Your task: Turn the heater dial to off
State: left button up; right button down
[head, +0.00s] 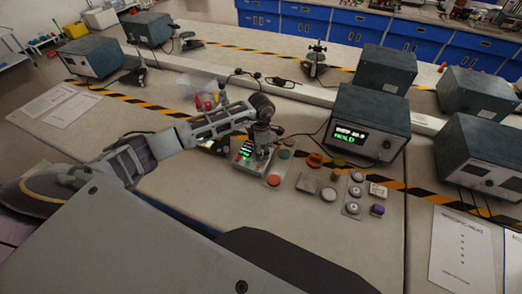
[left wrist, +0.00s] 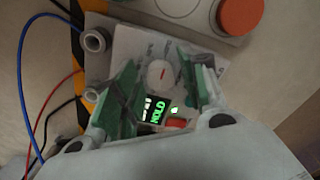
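The heater dial (left wrist: 160,73) is a small white round knob with a red pointer mark, on a pale panel in the left wrist view. The small control box (head: 247,164) carrying it stands on the bench in the head view; there my gripper hides the dial. A display with green "HOLD" text (left wrist: 157,112) and a red button (left wrist: 176,124) are on the box. My left gripper (head: 262,142) is over the box, pointing down. In the left wrist view its green-padded fingers (left wrist: 161,72) are open on either side of the dial, with gaps. My right gripper is out of view.
A large orange button (left wrist: 240,14) is close to the box. Several buttons and knobs (head: 328,194) lie to the right. A dark instrument (head: 367,122) with a green display stands behind them. Blue, red and black wires (left wrist: 35,80) run beside the box.

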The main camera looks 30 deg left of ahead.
pick_arm(q)
grip_shut()
